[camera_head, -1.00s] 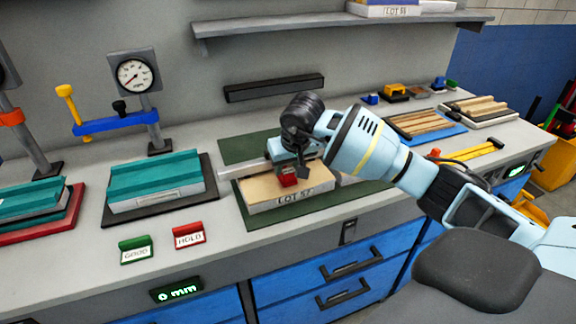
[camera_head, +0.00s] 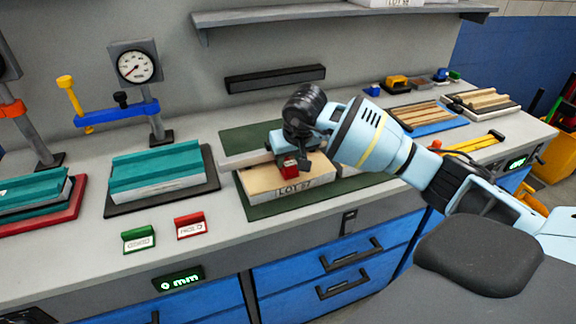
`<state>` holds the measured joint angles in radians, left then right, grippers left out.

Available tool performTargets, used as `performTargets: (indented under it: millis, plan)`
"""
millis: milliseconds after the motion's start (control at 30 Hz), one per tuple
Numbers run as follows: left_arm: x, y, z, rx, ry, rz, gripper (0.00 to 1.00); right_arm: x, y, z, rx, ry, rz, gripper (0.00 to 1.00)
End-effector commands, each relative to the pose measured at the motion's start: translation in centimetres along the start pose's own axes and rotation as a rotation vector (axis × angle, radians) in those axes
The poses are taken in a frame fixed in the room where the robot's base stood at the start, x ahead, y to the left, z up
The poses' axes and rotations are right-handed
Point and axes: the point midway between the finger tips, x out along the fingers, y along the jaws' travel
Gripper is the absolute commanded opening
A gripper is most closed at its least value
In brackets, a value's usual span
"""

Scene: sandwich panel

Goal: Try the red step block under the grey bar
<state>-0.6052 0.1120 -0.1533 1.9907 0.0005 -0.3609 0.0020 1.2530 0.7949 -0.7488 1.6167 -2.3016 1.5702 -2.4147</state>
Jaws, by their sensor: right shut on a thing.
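My right gripper (camera_head: 291,160) comes in from the right and points down over the wooden-topped LOT 57 panel (camera_head: 262,181). It is shut on the small red step block (camera_head: 291,168), which sits at or just above the panel's top, near its right half. I cannot tell whether the block touches the panel. Whether the block is under the bar is hidden. My left gripper is not in view.
Teal panels (camera_head: 155,175) lie on a dark board to the left, near a dial gauge (camera_head: 136,66) on a post. GOOD (camera_head: 138,238) and HOLD (camera_head: 190,226) signs stand at the front. Wooden strips (camera_head: 420,113) lie at the right. A shelf (camera_head: 340,16) hangs above.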

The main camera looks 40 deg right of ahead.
Motion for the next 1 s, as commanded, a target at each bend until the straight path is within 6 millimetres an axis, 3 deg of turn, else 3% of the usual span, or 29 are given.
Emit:
performTargets:
  millis: [1000]
  plan:
    - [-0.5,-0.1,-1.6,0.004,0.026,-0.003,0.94,-1.0,0.0,2.2,0.000,0.000,0.000,0.13]
